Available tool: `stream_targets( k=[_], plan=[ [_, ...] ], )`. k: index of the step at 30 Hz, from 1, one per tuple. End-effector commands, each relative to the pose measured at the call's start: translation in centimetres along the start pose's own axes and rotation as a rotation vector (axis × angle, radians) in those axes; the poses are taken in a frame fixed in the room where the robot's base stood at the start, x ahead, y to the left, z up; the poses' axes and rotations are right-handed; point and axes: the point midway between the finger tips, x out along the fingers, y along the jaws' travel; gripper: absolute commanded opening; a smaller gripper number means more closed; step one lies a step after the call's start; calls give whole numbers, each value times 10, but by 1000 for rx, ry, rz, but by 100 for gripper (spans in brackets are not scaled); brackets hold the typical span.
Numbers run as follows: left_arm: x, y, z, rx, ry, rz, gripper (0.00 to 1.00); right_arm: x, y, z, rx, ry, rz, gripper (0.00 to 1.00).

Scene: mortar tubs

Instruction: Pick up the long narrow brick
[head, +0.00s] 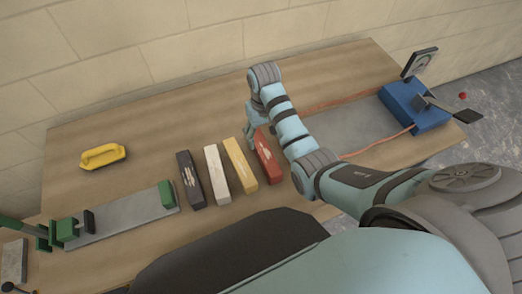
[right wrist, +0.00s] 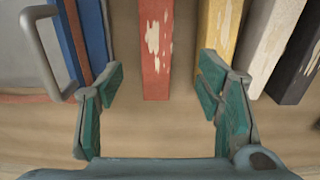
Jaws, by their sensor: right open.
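Four long bricks lie side by side on the wooden table: black (head: 189,180), white (head: 217,175), yellow (head: 240,166) and red (head: 268,163). They look alike in shape; the red one is long and narrow with pale worn patches. My right gripper (head: 254,132) is at the far end of the red brick. In the right wrist view my right gripper (right wrist: 157,88) is open, with the end of the red brick (right wrist: 155,45) between its fingers and gaps on both sides. The yellow brick (right wrist: 217,28) is just right of it. My left gripper is not in view.
A blue machine (head: 412,107) with a grey bed stands on the right. A grey plate with green end blocks (head: 125,217) lies at the left front. A yellow float (head: 103,156) lies at the back left. The table's (head: 150,120) back middle is clear.

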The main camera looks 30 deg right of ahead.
Motion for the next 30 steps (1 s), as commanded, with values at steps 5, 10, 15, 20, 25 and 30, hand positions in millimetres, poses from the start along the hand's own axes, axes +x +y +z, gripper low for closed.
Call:
stream_targets(
  k=[5,10,15,20,25,30],
  plan=[
    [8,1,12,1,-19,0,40,45,4,2,8,-2,2,60],
    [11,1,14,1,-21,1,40,67,4,1,7,-1,2,60],
    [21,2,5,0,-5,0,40,101,3,1,5,-2,1,60],
    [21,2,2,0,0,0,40,106,2,1,4,1,1,60],
    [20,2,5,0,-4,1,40,105,2,0,4,1,1,49],
    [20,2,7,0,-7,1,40,105,2,0,4,1,1,22]
  ],
)
